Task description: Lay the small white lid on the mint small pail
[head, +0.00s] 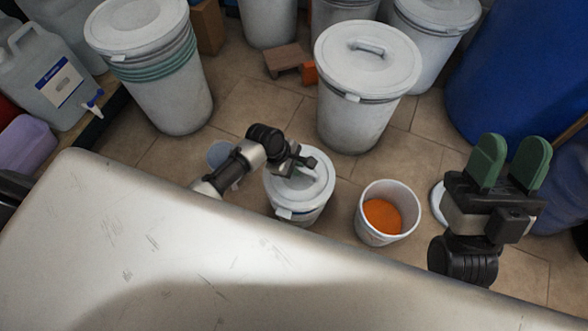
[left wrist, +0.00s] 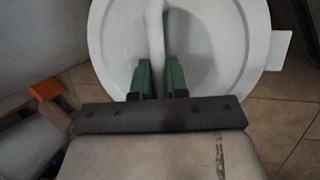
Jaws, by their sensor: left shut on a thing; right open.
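The small white lid (head: 318,186) is round with a raised bar handle and a rim tab. My left gripper (head: 296,163) is shut on its handle, which also shows between the green fingers in the left wrist view (left wrist: 157,40). The lid is over a pale small pail (head: 312,218), whose top it hides; I cannot tell whether it rests there. Right of it stands an open pale small pail (head: 372,234) with orange contents (head: 382,216). No pail looks clearly mint. My right gripper (head: 512,150) is open and empty at the right.
A large lidded drum (head: 356,120) stands just behind the small pails, another (head: 170,95) at back left. A bluish object (head: 220,152) is partly behind my left arm. A white round object (head: 437,203) is partly hidden by my right gripper. A blue barrel (head: 515,70) fills the right.

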